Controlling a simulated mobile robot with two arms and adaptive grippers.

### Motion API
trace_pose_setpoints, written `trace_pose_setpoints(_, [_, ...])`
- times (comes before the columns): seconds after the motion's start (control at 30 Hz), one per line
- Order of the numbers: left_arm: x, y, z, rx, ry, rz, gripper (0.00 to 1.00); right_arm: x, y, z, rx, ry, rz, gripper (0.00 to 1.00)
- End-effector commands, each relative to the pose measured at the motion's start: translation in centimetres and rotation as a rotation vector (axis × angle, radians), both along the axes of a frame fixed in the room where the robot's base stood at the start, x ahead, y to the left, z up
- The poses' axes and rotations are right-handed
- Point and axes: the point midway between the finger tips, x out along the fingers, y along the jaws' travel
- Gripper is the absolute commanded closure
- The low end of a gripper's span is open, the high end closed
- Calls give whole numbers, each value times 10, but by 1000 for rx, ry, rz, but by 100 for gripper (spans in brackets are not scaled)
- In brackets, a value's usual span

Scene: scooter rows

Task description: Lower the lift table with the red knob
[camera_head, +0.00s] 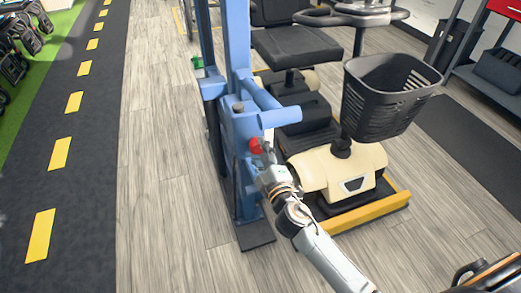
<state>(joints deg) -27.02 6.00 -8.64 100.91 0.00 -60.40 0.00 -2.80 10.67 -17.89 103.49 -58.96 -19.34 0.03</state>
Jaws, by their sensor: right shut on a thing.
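The red knob (256,145) sticks out of the side of the blue lift post (236,130). My right gripper (264,157) is at the knob and shut on it, with my right arm reaching up from the bottom right. The lift table (365,213) shows as a yellow-edged platform low to the right of the post. A cream and black scooter (325,172) with a black basket (388,95) stands on it. My left gripper is not in view.
A dark lane with yellow dashes (60,153) runs along the left, with clear wood floor beside it. A dark mat (480,150) and a shelf unit (490,75) are at the right. Several black wheeled items (22,35) stand at the upper left.

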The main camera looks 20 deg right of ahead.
Motion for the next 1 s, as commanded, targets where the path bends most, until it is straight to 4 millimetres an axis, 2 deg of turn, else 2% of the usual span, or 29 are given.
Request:
trace_pose_setpoints(0.4, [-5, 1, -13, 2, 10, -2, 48, 0, 1, 1, -192, -8, 1, 87])
trace_pose_setpoints(0.97, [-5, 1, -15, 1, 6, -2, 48, 0, 1, 0, -221, -9, 2, 87])
trace_pose_setpoints(1.0, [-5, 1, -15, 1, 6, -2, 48, 0, 1, 0, -220, -9, 2, 50])
